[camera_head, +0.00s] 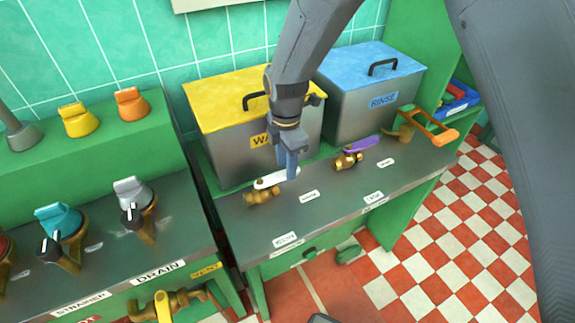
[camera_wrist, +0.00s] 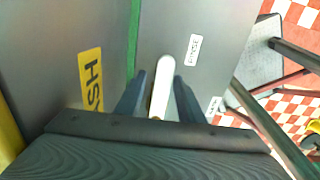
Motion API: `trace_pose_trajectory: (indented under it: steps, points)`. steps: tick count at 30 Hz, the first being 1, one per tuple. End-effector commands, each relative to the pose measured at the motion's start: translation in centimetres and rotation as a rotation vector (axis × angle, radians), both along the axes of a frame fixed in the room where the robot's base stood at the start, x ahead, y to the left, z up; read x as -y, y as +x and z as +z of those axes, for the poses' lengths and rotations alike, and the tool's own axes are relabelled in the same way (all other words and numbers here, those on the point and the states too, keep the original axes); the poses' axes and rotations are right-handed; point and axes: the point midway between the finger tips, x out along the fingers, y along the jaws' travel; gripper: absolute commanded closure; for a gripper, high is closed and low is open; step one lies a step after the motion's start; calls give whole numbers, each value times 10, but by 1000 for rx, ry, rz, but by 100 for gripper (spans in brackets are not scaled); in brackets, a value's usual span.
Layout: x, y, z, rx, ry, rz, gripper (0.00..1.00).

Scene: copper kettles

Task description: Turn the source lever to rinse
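A white lever (camera_head: 272,181) on a brass valve (camera_head: 262,198) stands on the grey counter in front of the yellow-lidded tank, whose label is partly hidden. The white lever also shows in the wrist view (camera_wrist: 162,85), pointing away from me. My gripper (camera_head: 291,172) points down at the lever's right end. In the wrist view its two fingers (camera_wrist: 160,84) are open, one on each side of the lever, and I cannot tell whether either touches it. A small label to the lever's right is too blurred to read. The blue-lidded tank (camera_head: 365,110) is marked RINSE.
A purple lever (camera_head: 362,144) and an orange lever (camera_head: 431,127) stand farther right on the counter. The yellow-lidded tank (camera_head: 220,140) is close behind my gripper. A separate counter with several coloured knobs and a DRAIN label (camera_head: 160,270) is at the left.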

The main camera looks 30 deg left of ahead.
Motion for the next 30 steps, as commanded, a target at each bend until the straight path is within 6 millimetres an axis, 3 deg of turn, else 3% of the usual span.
trace_pose_trajectory:
  steps: [11,24,30]
  points:
    - [3,0,1,-4,-4,-5,59]
    - [1,1,63,-2,-1,-4,59]
    - [2,0,76,-3,-3,-3,59]
